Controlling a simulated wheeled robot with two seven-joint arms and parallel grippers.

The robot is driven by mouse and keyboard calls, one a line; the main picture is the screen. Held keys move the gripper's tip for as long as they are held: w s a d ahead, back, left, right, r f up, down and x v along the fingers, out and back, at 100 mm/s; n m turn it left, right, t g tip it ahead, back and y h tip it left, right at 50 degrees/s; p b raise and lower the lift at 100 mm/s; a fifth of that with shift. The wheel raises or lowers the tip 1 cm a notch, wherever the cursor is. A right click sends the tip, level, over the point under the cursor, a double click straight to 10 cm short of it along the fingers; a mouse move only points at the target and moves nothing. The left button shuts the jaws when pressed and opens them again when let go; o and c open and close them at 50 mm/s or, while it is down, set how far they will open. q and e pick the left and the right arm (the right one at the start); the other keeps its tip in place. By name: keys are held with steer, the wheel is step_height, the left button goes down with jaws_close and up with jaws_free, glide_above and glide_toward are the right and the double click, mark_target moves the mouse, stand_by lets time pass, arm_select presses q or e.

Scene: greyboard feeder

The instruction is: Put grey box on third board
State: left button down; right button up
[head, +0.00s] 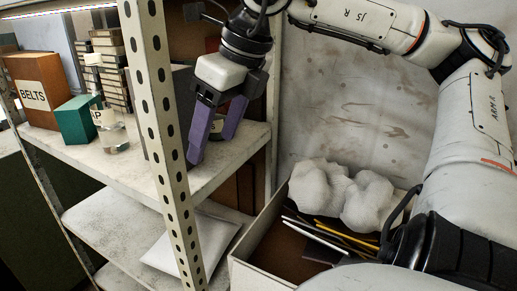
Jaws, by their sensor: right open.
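My right gripper (211,147) has purple fingers and is apart and empty. It points down over the right end of the upper visible shelf board (120,160), just right of the perforated front post. A dark grey box-like shape (182,88) shows between the post and the gripper; both partly hide it, so I cannot tell for sure that it is the grey box. A lower board (100,222) carries a flat white packet (190,248). Another board edge (120,278) shows below it. My left gripper is not in view.
On the upper board's left stand a brown BELTS box (34,90), a green box (78,121), a clear jar (112,133) and stacked small boxes (112,65). The perforated post (160,130) is close to my gripper. An open bin (262,262) at lower right holds white lumps and sticks.

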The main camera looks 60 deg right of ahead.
steer(key=s+b, duration=0.2)
steer(key=s, duration=0.6)
steer(key=shift+s+d+b, duration=0.3)
steer(key=shift+s+b, duration=0.1)
